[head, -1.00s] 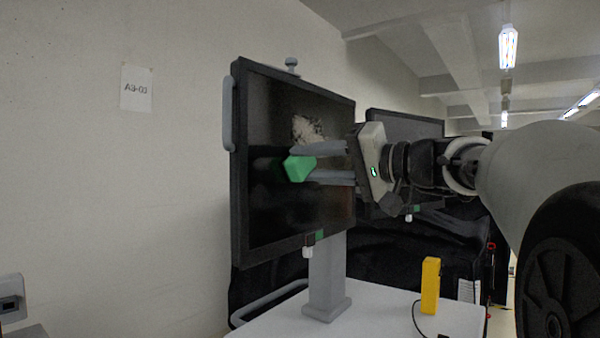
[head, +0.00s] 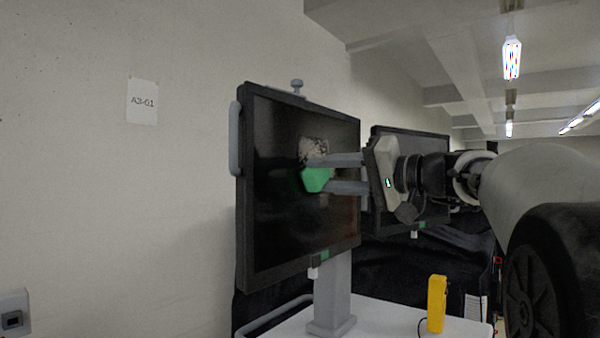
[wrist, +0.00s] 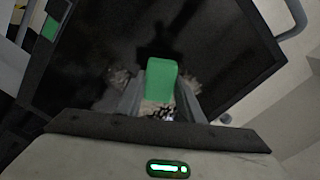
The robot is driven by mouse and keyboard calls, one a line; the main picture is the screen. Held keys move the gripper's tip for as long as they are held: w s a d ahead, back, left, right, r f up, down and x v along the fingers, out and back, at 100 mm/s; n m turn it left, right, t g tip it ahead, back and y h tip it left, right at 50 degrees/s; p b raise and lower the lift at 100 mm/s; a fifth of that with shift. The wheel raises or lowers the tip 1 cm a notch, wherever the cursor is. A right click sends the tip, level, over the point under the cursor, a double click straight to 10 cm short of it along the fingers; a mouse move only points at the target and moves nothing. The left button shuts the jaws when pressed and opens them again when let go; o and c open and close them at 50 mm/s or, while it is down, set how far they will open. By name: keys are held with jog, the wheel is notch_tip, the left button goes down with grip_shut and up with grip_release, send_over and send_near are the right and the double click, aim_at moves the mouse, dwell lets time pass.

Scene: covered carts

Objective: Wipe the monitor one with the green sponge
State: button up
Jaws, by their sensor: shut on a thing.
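The nearer monitor (head: 275,240) is a large black screen on a grey stand, at the middle of the head view. A pale grey-white smudge (head: 313,150) shows on its screen. The green sponge (head: 316,180) is at the screen just below the smudge; I cannot tell if it touches the glass. My gripper (head: 334,174) is shut on the sponge, with its fingers above and below it. In the wrist view the sponge (wrist: 161,80) is between the fingers, and smudge patches (wrist: 190,84) show on both sides of it. The sponge hides part of the smudge.
A second monitor (head: 408,146) stands behind to the right. A yellow handheld device (head: 437,304) with a cable stands on the white cart top (head: 385,318). Black cloth hangs behind the stand. A wall with a paper sign (head: 142,101) is at left.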

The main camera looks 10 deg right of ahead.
aim_at(298, 153)
jog(key=shift+w+d+p, duration=2.65)
jog(key=shift+w+d, duration=1)
jog(key=shift+w, duration=0.1)
jog(key=shift+s+a+r+b, duration=0.3)
jog(key=shift+s+a+b, duration=1.3)
jog(key=shift+a, duration=0.05)
jog(key=shift+s+a+r+b, duration=0.3)
jog(key=shift+s+a+b, duration=1.25)
jog(key=shift+s+a, duration=0.05)
jog(key=shift+s+a+r+b, duration=0.3)
jog(key=shift+s+a+b, duration=1.3)
jog(key=shift+a, duration=0.05)
jog(key=shift+s+a+r, duration=0.15)
jog(key=shift+r, duration=0.05)
jog(key=shift+r+p, duration=0.85)
jog(key=shift+r, duration=0.15)
jog(key=w+d+p, duration=0.8)
jog(key=w+d, duration=0.2)
jog(key=shift+f, duration=0.2)
